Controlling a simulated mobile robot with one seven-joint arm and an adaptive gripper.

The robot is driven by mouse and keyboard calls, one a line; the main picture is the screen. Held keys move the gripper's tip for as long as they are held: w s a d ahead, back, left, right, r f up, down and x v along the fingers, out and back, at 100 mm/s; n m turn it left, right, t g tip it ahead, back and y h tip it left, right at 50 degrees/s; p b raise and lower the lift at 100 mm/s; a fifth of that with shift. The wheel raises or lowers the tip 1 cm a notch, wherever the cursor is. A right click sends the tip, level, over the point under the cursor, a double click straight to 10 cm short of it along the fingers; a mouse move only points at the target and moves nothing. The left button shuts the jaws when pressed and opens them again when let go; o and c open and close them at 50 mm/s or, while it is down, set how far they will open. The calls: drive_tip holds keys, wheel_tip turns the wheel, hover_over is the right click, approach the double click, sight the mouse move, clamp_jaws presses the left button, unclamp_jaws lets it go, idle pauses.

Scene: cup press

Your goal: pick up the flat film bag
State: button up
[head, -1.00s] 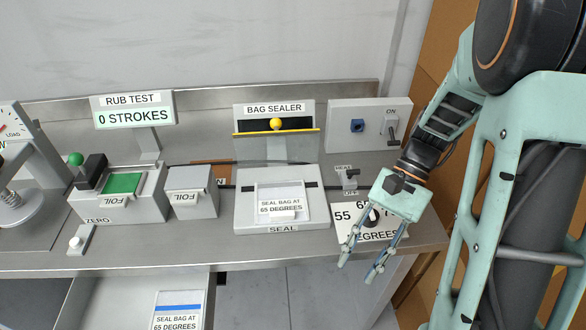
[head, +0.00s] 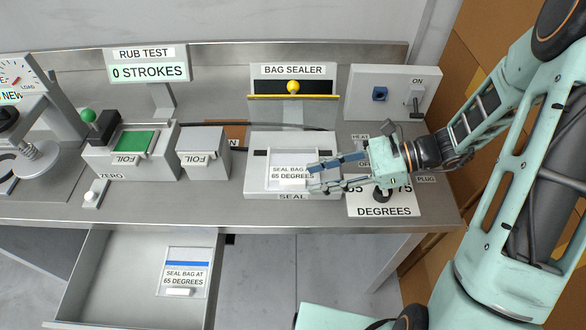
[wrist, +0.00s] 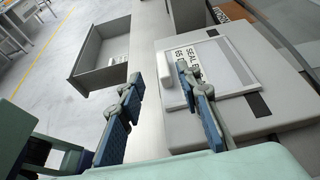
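A flat film bag (head: 188,270) with a blue band, a white label reading "SEAL BAG AT 65 DEGREES" and a small pale tab lies in the open drawer (head: 88,262). A similar labelled bag (head: 288,158) lies on the bag sealer (head: 250,180); its label and tab also show in the wrist view, where the bag (wrist: 232,62) is partly behind a finger. My gripper (head: 311,176) is open and empty, above the right front part of the sealer. In the wrist view its fingertips (wrist: 158,78) stand apart, with the bag's pale tab near the right finger.
The drawer is pulled out below the bench's front edge.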

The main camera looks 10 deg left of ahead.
sight(297, 180)
drive_tip(key=x, duration=0.5)
drive_tip(key=shift+w+a, duration=0.1)
drive_tip(key=shift+w, duration=0.05)
drive_tip(key=shift+c, duration=0.3)
clamp_jaws()
drive_tip(key=shift+r, duration=0.1)
